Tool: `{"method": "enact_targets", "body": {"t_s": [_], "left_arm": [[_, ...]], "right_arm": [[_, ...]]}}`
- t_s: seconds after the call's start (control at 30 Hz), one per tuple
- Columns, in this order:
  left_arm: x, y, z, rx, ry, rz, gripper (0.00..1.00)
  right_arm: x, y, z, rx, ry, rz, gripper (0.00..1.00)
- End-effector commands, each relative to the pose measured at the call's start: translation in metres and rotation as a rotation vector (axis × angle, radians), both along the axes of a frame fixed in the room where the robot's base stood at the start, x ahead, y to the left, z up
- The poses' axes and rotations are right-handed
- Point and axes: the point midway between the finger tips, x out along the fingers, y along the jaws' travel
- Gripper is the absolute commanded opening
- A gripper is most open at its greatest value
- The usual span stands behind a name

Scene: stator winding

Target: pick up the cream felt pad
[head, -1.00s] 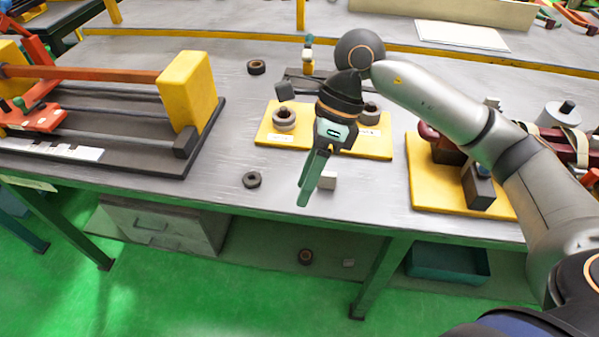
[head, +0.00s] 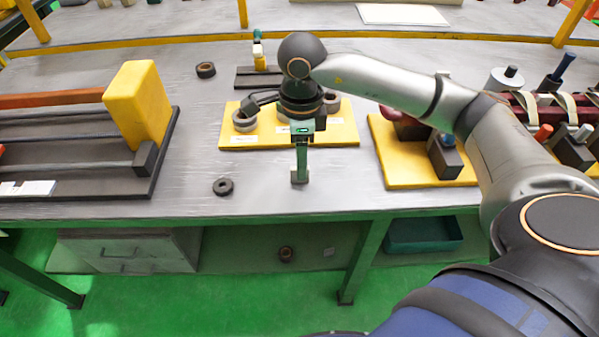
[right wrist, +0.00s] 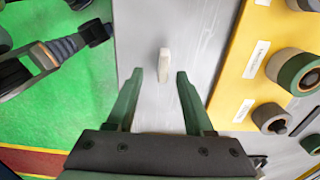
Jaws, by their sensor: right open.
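The cream felt pad (right wrist: 164,64) is a small pale block on the grey bench top. In the right wrist view it shows between the tips of my open right gripper (right wrist: 160,75), with a gap on each side. In the head view the pad (head: 299,177) is partly hidden just below the green fingers of my right gripper (head: 300,166), near the bench's front edge. I cannot tell the exact height of the fingertips above the bench. My left gripper is not in view.
A yellow board (head: 345,134) with several rings lies just behind the gripper. Another yellow board (head: 393,169) with dark parts is to the right. A dark ring (head: 223,187) lies to the left on clear bench. A winding fixture (head: 137,100) stands farther left.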

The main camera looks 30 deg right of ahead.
Motion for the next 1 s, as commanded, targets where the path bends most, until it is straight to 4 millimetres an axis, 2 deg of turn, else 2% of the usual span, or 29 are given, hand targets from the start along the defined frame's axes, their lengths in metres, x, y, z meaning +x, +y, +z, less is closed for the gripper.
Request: {"method": "enact_targets", "body": {"t_s": [0.2,0.3,0.57,1.0], "left_arm": [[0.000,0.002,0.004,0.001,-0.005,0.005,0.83],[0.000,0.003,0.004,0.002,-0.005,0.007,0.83],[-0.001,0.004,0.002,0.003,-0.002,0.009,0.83],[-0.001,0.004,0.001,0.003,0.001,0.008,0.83]], "right_arm": [[0.005,-0.001,-0.034,0.001,0.005,0.001,0.53],[0.005,-0.001,-0.043,0.000,0.004,0.002,0.53],[0.005,-0.001,-0.046,0.001,0.002,0.001,0.53],[0.005,-0.001,-0.045,0.001,0.002,0.001,0.04]]}}
